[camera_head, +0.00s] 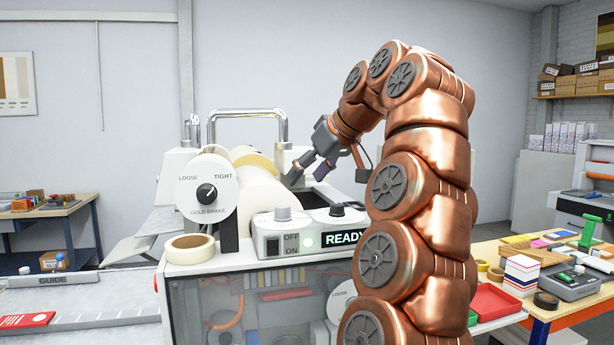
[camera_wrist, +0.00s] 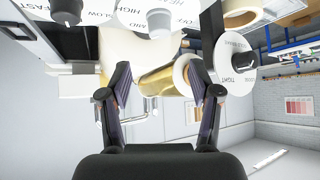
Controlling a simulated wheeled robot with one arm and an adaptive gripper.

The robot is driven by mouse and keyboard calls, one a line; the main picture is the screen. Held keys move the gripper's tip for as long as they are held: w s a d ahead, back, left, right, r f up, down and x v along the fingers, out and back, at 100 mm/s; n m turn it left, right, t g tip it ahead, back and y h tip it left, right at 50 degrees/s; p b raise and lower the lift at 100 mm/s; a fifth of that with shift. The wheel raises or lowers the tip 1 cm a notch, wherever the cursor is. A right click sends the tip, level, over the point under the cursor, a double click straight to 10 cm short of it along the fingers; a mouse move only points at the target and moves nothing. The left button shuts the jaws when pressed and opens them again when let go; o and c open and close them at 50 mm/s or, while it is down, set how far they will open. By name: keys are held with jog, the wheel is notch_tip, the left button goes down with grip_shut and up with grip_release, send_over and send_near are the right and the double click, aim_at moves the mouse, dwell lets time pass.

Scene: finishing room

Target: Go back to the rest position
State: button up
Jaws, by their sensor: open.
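My gripper (camera_head: 308,166) is at the end of my copper arm, which arches up and over from the right. It points down and left at the far side of the white machine, behind the green-lit READY display (camera_head: 340,239). In the wrist view my gripper (camera_wrist: 162,92) has its two dark fingers spread apart with nothing held between them. A gold roll (camera_wrist: 158,84) shows beyond the gap between the fingers. I cannot tell how far it is from them. The lower part of the machine behind my arm is hidden.
The white machine (camera_head: 186,290) carries a brake dial (camera_head: 206,194), cream rolls and a tape roll (camera_head: 190,247). A chrome bar (camera_head: 250,115) rises behind. A cluttered wooden table (camera_head: 490,250) stands right, with a red tray (camera_head: 494,302). A guide table (camera_head: 90,318) stands left.

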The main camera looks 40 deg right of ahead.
dwell(0.5)
jog(key=s+a+f+n+g+y, duration=0.1)
jog(key=s+a+f+g, duration=0.2)
jog(key=a+f, duration=0.7)
jog(key=s+a+f+g, duration=0.2)
jog(key=a+f+g, duration=0.1)
jog(key=a+f, duration=0.65)
jog(key=s+a+f+g+h, duration=0.1)
jog(key=s+a+f+g, duration=0.1)
jog(key=s+f, duration=0.9)
jog(key=s+a+f+m+g, duration=0.1)
jog(key=s+a+f+g, duration=0.1)
jog(key=s+f, duration=0.9)
jog(key=s+a, duration=0.1)
jog(key=s, duration=0.1)
jog(key=shift+s+a+f+m+g+h, duration=0.2)
jog(key=shift+s+m+g+h, duration=0.1)
jog(key=shift+g+h, duration=0.1)
